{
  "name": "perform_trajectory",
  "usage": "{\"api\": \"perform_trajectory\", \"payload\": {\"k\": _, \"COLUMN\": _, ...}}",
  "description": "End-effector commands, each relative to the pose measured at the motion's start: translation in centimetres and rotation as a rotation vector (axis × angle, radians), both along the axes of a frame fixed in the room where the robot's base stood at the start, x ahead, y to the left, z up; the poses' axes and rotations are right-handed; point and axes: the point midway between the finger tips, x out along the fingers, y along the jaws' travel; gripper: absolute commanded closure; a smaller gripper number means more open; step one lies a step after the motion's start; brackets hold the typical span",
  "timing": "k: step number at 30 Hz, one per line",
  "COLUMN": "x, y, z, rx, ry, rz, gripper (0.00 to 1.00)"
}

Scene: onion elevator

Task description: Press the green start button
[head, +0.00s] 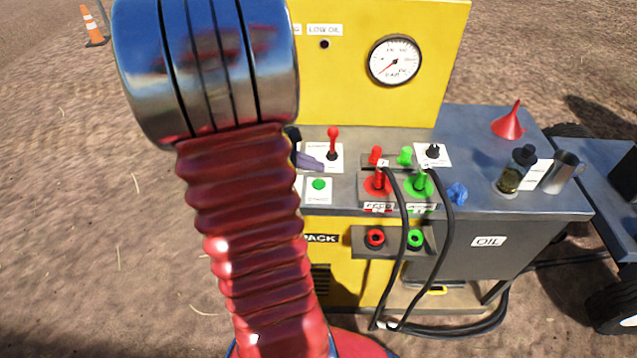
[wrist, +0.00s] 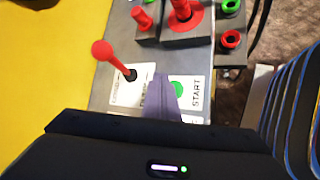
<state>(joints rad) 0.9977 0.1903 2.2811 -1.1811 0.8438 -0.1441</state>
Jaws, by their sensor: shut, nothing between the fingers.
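The green start button (head: 319,184) sits on a white plate on the grey top of the yellow machine. In the wrist view the green button (wrist: 178,90) is partly covered on its left by my gripper, beside the word START. My gripper (head: 310,161) shows as purple-grey fingers just behind the button in the head view. In the wrist view the fingers of my gripper (wrist: 161,90) are together and empty, over the edge of the button's plate. I cannot tell the height of the tips above the panel.
A red-knobbed lever (head: 333,140) stands close behind my gripper. Red (head: 378,181) and green (head: 419,184) couplings with black hoses stand to the right. A red funnel (head: 508,124), a small jar (head: 514,175) and a metal cup (head: 562,174) stand further right. A gauge (head: 394,60) is on the yellow panel.

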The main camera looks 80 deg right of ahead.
Motion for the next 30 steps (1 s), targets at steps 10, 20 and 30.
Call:
{"api": "perform_trajectory", "payload": {"k": 10, "x": 0.0, "y": 0.0, "z": -2.4, "rx": 0.000, "ry": 0.000, "rz": 0.000, "gripper": 1.00}}
{"api": "perform_trajectory", "payload": {"k": 20, "x": 0.0, "y": 0.0, "z": -2.5, "rx": -0.001, "ry": 0.000, "rz": 0.001, "gripper": 1.00}}
{"api": "perform_trajectory", "payload": {"k": 30, "x": 0.0, "y": 0.0, "z": -2.5, "rx": 0.000, "ry": 0.001, "rz": 0.001, "gripper": 1.00}}
